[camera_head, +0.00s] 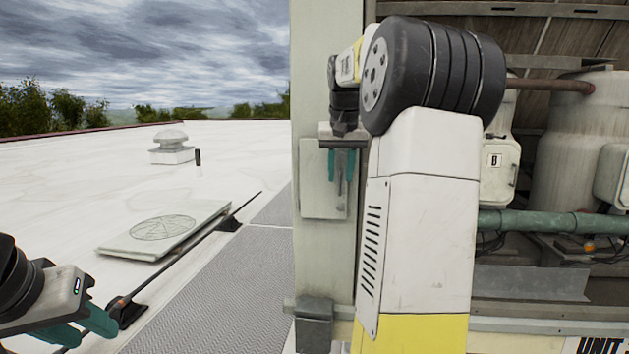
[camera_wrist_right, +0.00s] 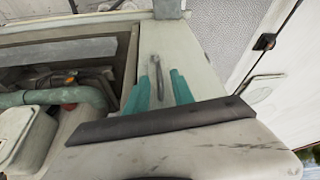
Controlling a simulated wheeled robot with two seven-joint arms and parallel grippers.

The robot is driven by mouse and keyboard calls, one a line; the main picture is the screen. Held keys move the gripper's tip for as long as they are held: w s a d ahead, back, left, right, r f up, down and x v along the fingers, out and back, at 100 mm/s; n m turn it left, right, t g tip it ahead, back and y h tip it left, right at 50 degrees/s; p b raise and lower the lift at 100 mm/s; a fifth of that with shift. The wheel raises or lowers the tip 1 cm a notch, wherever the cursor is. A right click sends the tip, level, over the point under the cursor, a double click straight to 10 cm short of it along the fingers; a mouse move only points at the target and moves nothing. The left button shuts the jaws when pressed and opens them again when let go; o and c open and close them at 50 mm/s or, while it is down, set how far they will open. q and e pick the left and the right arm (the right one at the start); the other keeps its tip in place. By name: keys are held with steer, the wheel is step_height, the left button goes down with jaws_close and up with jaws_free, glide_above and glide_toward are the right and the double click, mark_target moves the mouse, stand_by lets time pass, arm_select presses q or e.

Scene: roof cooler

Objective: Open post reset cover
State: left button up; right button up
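The cover is a pale flat plate (camera_head: 314,180) on the beige upright post (camera_head: 322,80), and it lies flat against the post. A slim grey handle stands on it, also seen in the right wrist view as a handle (camera_wrist_right: 162,68). My right gripper (camera_head: 341,178) points at the plate with its teal fingers apart, one to each side of the handle in the head view. In the right wrist view my right gripper (camera_wrist_right: 165,72) shows a gap between its fingertips; contact with the handle cannot be told. My left gripper (camera_head: 92,326) is open and empty at lower left.
The cooler's open bay (camera_head: 540,290) with a green pipe (camera_head: 550,222) and a white box (camera_head: 499,170) lies right of the post. A hatch slab (camera_head: 120,243) and a dark rod (camera_head: 185,250) lie on the roof at left. A grey walkway (camera_head: 215,300) runs alongside.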

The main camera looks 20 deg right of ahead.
steer(key=shift+x, duration=1.35)
steer(key=shift+s, duration=0.1)
jaws_close()
stand_by(0.3)
